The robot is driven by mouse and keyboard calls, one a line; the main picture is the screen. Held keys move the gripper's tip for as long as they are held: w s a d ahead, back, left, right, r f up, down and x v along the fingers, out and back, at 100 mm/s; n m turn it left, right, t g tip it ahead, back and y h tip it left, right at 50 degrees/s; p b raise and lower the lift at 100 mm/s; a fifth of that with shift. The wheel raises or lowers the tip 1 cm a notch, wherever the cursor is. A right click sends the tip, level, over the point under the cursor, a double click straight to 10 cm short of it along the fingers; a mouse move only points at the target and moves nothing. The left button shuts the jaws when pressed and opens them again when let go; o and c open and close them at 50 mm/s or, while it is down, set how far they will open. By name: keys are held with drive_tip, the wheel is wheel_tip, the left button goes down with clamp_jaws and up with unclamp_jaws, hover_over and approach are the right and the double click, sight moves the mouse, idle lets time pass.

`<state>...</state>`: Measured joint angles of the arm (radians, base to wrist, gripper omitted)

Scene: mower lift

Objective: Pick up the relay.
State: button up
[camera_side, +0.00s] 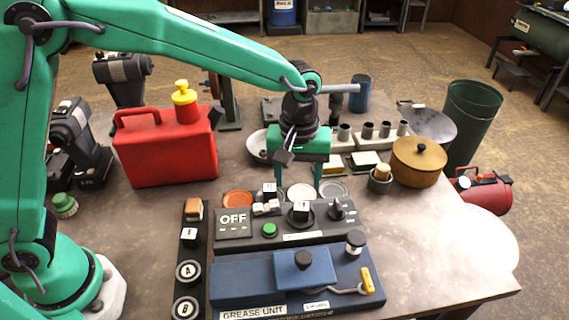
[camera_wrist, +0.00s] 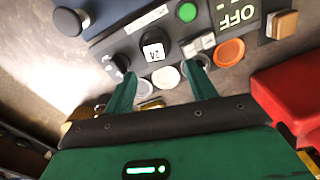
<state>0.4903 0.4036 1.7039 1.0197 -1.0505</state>
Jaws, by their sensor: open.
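I cannot tell for sure which item is the relay. One small dark cube with a white marked top (camera_side: 301,207) sits on a round black base on the control panel. In the wrist view this cube reads "24" (camera_wrist: 153,51). A similar cube (camera_side: 269,189) stands behind the panel by my left finger, and another (camera_side: 189,236) is on the dark strip at left. My gripper (camera_side: 298,186) is open and empty, pointing down above the discs behind the panel. In the wrist view its green fingers (camera_wrist: 162,74) are spread, with nothing held between them.
The control panel (camera_side: 234,230) has an OFF display, a green button and knobs; a blue grease unit (camera_side: 245,283) is in front. Orange (camera_side: 238,199) and pale discs lie behind it. A red can (camera_side: 165,155) stands left; a lidded tan pot (camera_side: 418,162) stands right.

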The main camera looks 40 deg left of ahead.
sight(301, 206)
drive_tip(key=shift+w+d+f, duration=0.1)
drive_tip(key=shift+d+f, duration=0.4)
drive_tip(key=shift+d, duration=0.05)
drive_tip(key=shift+f, duration=1.25)
drive_tip(key=shift+f, duration=0.1)
drive_tip(key=shift+f, duration=2.55)
drive_tip(key=c, duration=1.2)
drive_tip(key=shift+o, duration=0.2)
drive_tip(key=shift+r, duration=0.1)
